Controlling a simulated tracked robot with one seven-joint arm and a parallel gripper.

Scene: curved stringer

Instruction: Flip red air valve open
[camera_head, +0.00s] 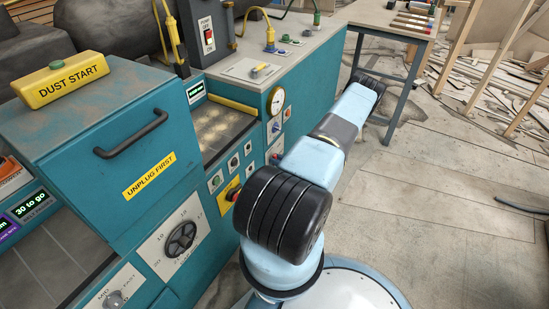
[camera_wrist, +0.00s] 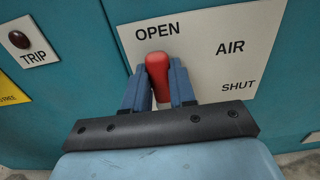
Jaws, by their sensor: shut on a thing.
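The red air valve handle (camera_wrist: 157,70) is in the wrist view, in front of a pale plate (camera_wrist: 205,50) marked OPEN, AIR and SHUT. The handle stands just below the word OPEN, at the plate's left side; SHUT is at the lower right. My gripper (camera_wrist: 157,80) is shut on the red handle, with one blue finger on each side of it. The handle's lower part and pivot are hidden behind the fingers and the dark gripper bar. In the head view my arm hides my gripper.
A TRIP plate (camera_wrist: 28,40) with a dark red button is left of the valve. In the head view, the teal machine (camera_head: 115,115) with a pressure gauge (camera_head: 277,101) stands left of my arm.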

